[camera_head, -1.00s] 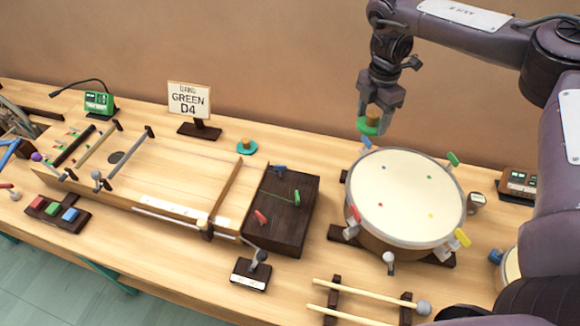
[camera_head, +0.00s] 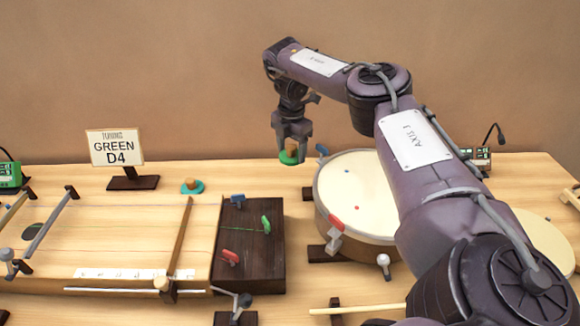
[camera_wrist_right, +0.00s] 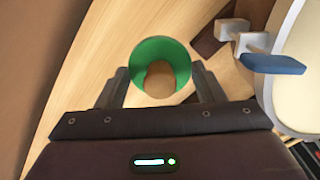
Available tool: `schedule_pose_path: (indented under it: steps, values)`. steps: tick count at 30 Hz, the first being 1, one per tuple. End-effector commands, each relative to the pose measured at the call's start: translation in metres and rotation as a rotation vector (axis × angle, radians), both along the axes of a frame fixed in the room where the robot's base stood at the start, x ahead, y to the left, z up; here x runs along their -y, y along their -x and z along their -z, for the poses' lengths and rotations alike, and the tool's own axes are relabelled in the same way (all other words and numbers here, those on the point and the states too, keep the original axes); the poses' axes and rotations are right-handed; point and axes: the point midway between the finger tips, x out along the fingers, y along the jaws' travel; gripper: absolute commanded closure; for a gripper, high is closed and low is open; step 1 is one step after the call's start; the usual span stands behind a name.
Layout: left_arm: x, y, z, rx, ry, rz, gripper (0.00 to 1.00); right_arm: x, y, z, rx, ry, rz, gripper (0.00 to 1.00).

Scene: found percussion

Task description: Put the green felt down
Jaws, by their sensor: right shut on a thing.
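My right gripper (camera_head: 290,147) is shut on the green felt (camera_head: 289,157), just left of the drum's far left edge in the head view. In the right wrist view the green felt (camera_wrist_right: 150,47) is a round green piece with a wooden knob in its middle, between the two fingers (camera_wrist_right: 160,85). It hangs low over the wooden table (camera_head: 300,178); whether it touches the table I cannot tell. A sign (camera_head: 115,147) reads "GREEN D4". My left gripper is not in view.
The white drum (camera_head: 352,190) with coloured lugs stands right of the gripper; its blue lug (camera_wrist_right: 272,64) is near in the wrist view. A dark block (camera_head: 250,260) adjoins the board. Bare table lies between disc and drum.

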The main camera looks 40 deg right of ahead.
Motion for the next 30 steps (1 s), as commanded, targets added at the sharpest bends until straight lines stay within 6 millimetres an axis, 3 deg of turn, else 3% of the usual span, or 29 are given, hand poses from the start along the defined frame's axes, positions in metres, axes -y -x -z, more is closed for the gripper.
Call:
schedule_pose_path:
  steps: [1, 3, 13, 19, 30]
  values:
    - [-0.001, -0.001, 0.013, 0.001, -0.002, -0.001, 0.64, 0.0, 0.001, 0.021, -0.002, -0.002, 0.003, 0.6]
    - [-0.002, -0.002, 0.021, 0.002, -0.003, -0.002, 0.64, 0.0, 0.0, 0.036, -0.001, -0.002, 0.001, 0.6]
    - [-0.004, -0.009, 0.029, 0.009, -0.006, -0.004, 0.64, 0.0, 0.0, 0.062, -0.001, -0.001, 0.001, 0.6]
    - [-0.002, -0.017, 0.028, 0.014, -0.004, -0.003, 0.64, 0.0, 0.001, 0.09, -0.003, 0.001, 0.001, 0.6]
    - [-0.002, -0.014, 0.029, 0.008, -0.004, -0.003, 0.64, 0.0, 0.0, 0.098, 0.0, -0.001, 0.001, 0.6]
